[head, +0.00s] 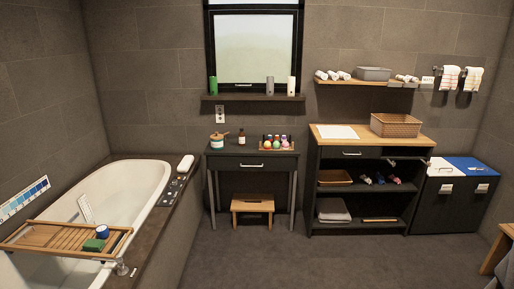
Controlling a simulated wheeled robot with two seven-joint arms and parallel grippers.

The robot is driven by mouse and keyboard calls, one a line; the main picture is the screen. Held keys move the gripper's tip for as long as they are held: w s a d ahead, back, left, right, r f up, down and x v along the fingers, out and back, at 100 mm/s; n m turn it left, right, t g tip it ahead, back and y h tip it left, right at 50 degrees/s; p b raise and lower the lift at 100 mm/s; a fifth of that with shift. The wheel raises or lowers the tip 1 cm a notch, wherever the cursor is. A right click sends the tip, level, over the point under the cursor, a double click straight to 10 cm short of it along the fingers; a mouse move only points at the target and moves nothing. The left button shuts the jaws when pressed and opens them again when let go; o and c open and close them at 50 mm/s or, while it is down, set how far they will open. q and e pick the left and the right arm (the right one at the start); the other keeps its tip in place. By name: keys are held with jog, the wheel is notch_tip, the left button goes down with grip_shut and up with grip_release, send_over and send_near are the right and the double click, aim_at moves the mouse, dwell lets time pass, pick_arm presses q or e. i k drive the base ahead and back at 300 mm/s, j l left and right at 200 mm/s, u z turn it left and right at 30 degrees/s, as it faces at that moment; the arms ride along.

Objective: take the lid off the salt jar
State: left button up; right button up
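A small jar (217,143) that looks like the salt jar stands upright at the left of the small dark table (252,153). It has a pale body with a blue mark and a wood-brown top, which appears to be the lid sitting on it. A thin light stick-like part points up at the jar's right; I cannot tell whether it belongs to the lid. The jar is small and far off in the head view. Neither of my grippers is in view.
The bathtub (150,182) is left, a shelf unit (313,185) right. The floor (270,255) in front is clear.

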aim_at(216, 137)
jog(key=i, duration=2.15)
jog(key=i+u, duration=0.3)
jog(key=i, duration=0.3)
jog(key=i+l+u, duration=0.1)
jog(key=i+u, duration=0.2)
jog(key=i, duration=0.3)
jog(key=i+j+u, duration=0.15)
jog(key=i+u, duration=1)
